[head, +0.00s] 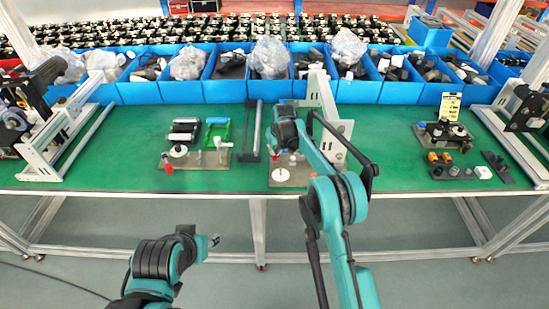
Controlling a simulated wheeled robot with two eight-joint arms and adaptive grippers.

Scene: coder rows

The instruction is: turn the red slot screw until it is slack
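A white disc (280,175) sits at the front of this plate. My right gripper (279,151) points down over the back of the plate and hides part of it. Its fingers are too small and dark to show whether they are open or touching anything. Another red part (168,169) stands at the front left of the left grey plate. My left gripper (213,241) is in front of the table, away from both plates.
Aluminium frames stand mid-table (322,100) and at both ends. Blue bins (225,91) line the back. Small fixtures (442,134) lie at right.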

